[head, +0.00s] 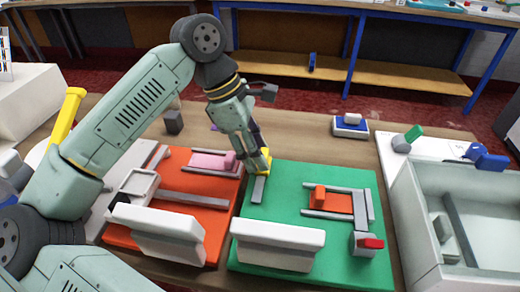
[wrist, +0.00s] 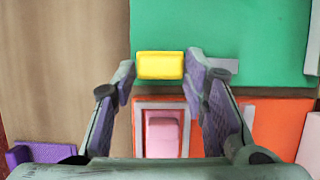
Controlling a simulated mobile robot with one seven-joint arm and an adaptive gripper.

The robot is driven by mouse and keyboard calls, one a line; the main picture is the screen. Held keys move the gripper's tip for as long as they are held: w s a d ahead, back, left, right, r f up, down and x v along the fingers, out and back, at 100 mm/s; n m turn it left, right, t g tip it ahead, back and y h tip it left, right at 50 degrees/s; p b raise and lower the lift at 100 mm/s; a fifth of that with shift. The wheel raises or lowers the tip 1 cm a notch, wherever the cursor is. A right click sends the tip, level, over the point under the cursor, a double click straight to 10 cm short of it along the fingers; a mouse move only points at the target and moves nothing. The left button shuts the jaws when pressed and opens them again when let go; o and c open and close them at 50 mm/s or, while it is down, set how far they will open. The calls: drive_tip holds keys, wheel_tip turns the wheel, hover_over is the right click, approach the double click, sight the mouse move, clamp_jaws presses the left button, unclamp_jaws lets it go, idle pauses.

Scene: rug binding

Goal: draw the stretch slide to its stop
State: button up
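A yellow block (head: 264,158) sits at the left edge of the green board (head: 285,180), at the far end of a short grey strip (head: 258,189). It looks like a slide's handle; no label names the stretch slide. In the wrist view the yellow block (wrist: 160,65) fills the space between my fingertips, with the grey strip (wrist: 222,66) to its right. The fingers partly hide the block in the head view.
An orange board (head: 205,190) carries a pink block (head: 213,160) in grey rails, close to my gripper. The green board also bears an orange block (head: 319,196) in rails, a red-tipped clamp (head: 368,243) and a white bar (head: 278,235). A grey bin (head: 420,235) stands right.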

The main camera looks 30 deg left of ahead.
drive_tip(key=shift+o, duration=1.1)
drive_tip(key=shift+d, duration=0.15)
drive_tip(key=v, duration=1.2)
drive_tip(key=shift+s, duration=0.1)
